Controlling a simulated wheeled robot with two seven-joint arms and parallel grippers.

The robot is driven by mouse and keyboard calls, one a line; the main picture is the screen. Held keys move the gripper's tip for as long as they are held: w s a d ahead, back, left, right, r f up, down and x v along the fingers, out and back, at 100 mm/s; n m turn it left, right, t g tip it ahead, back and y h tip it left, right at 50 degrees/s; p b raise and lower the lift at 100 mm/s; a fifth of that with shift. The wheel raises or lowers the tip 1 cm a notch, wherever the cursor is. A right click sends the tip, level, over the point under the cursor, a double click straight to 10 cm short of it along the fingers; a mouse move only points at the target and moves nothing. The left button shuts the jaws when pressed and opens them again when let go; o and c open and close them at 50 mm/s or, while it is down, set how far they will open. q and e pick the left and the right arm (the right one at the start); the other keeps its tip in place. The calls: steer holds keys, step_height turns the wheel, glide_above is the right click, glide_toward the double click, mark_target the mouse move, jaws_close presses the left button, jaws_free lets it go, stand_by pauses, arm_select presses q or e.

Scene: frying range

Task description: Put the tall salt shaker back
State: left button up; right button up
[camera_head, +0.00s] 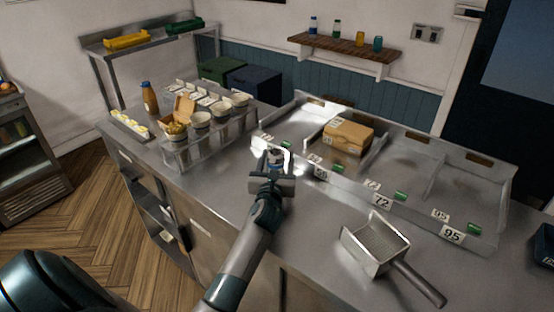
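My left gripper (273,151) is over the steel counter, near the left end of the divided bin. Its pale fingers look spread apart. A small grey thing with a dark band (275,157) shows between them; it may be the tall salt shaker, but it is mostly hidden and too small to be sure. I cannot tell whether the fingers touch it. My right gripper is not in view.
A scoop (378,243) lies on the counter at front right. A carton (348,135) sits in the divided bin (478,208). A rack with cups (201,121) and a brown bottle (149,97) stand left. A wall shelf (343,48) holds several small bottles.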

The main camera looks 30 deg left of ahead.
arm_select(q)
steer(key=shift+r, duration=0.15)
steer(key=shift+s+d, duration=0.35)
steer(key=shift+s, duration=0.3)
steer(key=b+v, duration=0.3)
steer(key=v, duration=0.6)
steer(key=shift+s, duration=0.1)
steer(key=shift+s+d, duration=0.35)
steer(key=shift+s, duration=0.25)
